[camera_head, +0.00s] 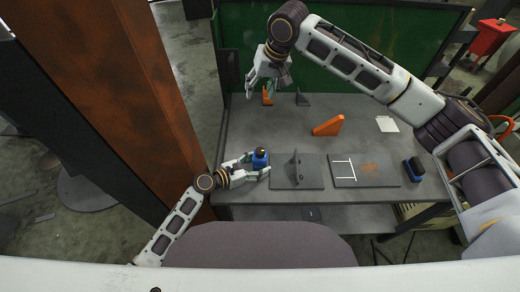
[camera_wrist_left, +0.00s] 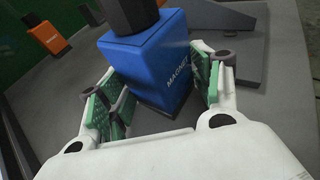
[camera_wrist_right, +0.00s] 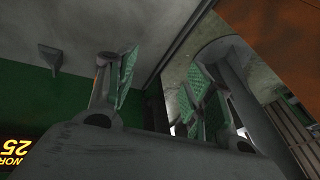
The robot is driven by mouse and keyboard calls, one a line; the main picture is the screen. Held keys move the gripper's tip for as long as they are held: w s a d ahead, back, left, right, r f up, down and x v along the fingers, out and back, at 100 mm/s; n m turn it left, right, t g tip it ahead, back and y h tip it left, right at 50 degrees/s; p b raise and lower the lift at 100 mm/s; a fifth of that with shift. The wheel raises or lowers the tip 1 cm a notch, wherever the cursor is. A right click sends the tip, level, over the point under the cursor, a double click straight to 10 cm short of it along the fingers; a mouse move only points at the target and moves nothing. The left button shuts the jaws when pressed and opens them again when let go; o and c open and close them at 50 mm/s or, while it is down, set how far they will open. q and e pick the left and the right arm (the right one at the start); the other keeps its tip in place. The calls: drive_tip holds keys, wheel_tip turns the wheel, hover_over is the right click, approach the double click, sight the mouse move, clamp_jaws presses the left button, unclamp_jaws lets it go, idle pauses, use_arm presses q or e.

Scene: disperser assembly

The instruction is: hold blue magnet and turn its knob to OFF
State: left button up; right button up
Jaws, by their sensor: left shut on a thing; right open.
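The blue magnet (camera_head: 260,160) stands upright near the left front part of the grey table. It has a black knob on top with a small yellow mark. In the left wrist view the blue magnet (camera_wrist_left: 160,62) shows the word MAGNET, and its dark knob (camera_wrist_left: 130,14) is cut off by the upper edge. My left gripper (camera_head: 262,168) is shut on the magnet's body, with green pads (camera_wrist_left: 110,100) on either side. My right gripper (camera_head: 254,88) is open and empty, raised above the table's far left part, well away from the magnet.
A grey plate with an upright bracket (camera_head: 297,178) lies right of the magnet, beside a marked plate (camera_head: 366,170). A second blue block (camera_head: 413,168) sits at the right. Orange wedges (camera_head: 328,125), (camera_head: 267,96) and a dark bracket (camera_head: 302,99) stand farther back. A green panel (camera_head: 350,45) closes the rear.

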sight(260, 150)
drive_tip(key=s+f+g+h, duration=0.2)
drive_tip(key=s+f+h, duration=0.1)
drive_tip(key=s+f, duration=0.4)
drive_tip(key=shift+s+g, duration=0.3)
drive_tip(key=shift+s, duration=0.85)
drive_tip(key=shift+a, duration=0.1)
drive_tip(key=shift+f, duration=5.95)
drive_tip(key=c, duration=1)
